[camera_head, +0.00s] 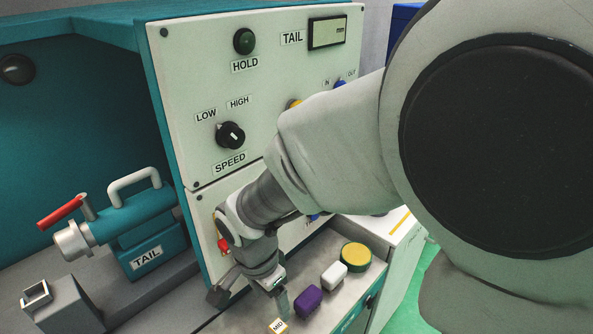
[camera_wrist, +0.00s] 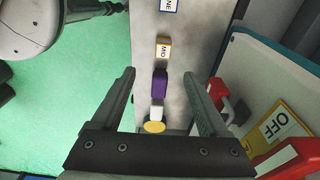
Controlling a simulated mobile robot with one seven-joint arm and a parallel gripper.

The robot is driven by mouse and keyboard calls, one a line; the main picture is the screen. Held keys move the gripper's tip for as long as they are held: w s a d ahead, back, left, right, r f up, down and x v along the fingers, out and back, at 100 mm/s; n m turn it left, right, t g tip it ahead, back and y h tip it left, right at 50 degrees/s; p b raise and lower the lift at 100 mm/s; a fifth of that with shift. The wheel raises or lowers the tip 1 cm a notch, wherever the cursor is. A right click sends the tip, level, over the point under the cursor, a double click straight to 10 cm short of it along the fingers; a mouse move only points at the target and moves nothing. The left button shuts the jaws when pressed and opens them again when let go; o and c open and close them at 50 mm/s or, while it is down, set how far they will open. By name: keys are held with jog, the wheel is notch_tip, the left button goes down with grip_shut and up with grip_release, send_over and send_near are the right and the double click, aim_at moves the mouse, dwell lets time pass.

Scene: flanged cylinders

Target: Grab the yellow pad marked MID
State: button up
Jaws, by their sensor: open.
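The yellow pad marked MID (camera_wrist: 163,47) lies on a narrow grey ledge (camera_wrist: 181,60) in the wrist view, with a white label on its face. In the head view the pad (camera_head: 278,325) is at the bottom edge and partly cut off. My gripper (camera_wrist: 159,76) is open, with its two fingers apart and nothing seen between them touching either one. The pad appears beyond the fingertips in the wrist view. In the head view my gripper (camera_head: 281,300) points down close to the pad; the exact gap cannot be told.
A purple block (camera_head: 307,301), a white block (camera_head: 334,275) and a round yellow-topped piece (camera_head: 356,256) line the ledge near the pad. A blue-edged label (camera_wrist: 170,4) lies on its other side. A panel with a red handle (camera_wrist: 217,93) and an OFF sign (camera_wrist: 272,127) stands at right.

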send_over(278, 326)
jog(key=s, duration=0.1)
notch_tip(278, 326, down, 9)
jog(key=shift+f+b, duration=0.1)
jog(key=shift+b, duration=0.35)
jog(key=shift+w+f, duration=0.2)
jog(key=shift+f, duration=0.7)
jog(key=shift+w+f, duration=0.15)
jog(key=shift+f, duration=0.7)
jog(key=shift+w+f, duration=0.2)
jog(key=shift+f, duration=0.7)
grip_shut()
